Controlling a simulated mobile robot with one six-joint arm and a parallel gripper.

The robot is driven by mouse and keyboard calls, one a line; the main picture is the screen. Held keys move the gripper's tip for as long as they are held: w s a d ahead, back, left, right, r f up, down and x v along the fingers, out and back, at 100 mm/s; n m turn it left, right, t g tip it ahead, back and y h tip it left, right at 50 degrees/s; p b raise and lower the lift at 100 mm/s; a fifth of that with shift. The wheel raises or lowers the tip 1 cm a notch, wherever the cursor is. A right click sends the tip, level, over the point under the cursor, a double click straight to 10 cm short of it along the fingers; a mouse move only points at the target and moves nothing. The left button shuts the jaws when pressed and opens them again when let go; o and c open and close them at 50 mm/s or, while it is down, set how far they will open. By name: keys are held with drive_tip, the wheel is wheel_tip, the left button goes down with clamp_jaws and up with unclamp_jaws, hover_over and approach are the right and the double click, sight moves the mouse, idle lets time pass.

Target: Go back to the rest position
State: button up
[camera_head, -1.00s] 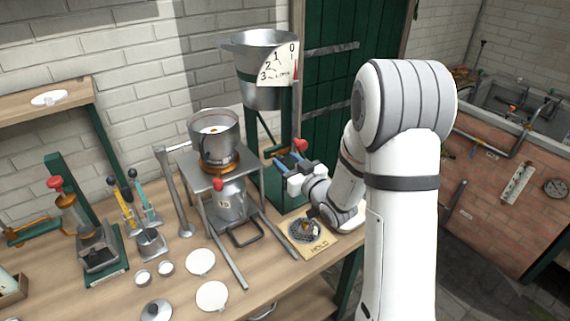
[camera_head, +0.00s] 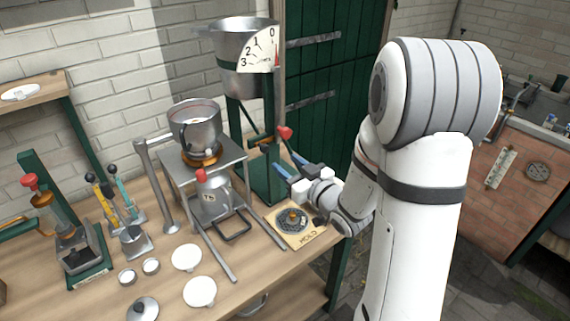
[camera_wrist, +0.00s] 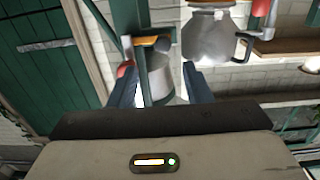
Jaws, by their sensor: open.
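My gripper (camera_head: 289,167) is open and empty in the head view, held above the right end of the wooden bench. Its two blue fingers point left, near the green stand with the red-tipped lever (camera_head: 284,132). In the wrist view my gripper (camera_wrist: 165,88) shows its blue fingers apart with nothing held between them. A metal jug (camera_wrist: 209,38) and a grey metal vessel (camera_wrist: 158,82) appear beyond the fingers.
The bench (camera_head: 178,222) carries a metal stand with a pot (camera_head: 195,128), several white discs (camera_head: 187,257) and a HOLD plate (camera_head: 296,227) below my gripper. A hopper with a dial (camera_head: 245,62) stands behind. A brick sink (camera_head: 520,170) is at right.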

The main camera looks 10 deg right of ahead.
idle(0.3)
drive_tip(key=s+d+r+m+g+h, duration=0.2)
drive_tip(key=s+d+m+g+h, duration=0.2)
drive_tip(key=s+d+g+h, duration=0.35)
drive_tip(key=s+a+g, duration=0.2)
drive_tip(key=s, duration=0.6)
drive_tip(key=s+a+r+m+g, duration=0.1)
drive_tip(key=s+a+g, duration=0.1)
drive_tip(key=s, duration=0.7)
drive_tip(key=shift+s+r+m+g+h, duration=0.15)
drive_tip(key=shift+m+g+h, duration=0.15)
drive_tip(key=shift+g+h, duration=0.15)
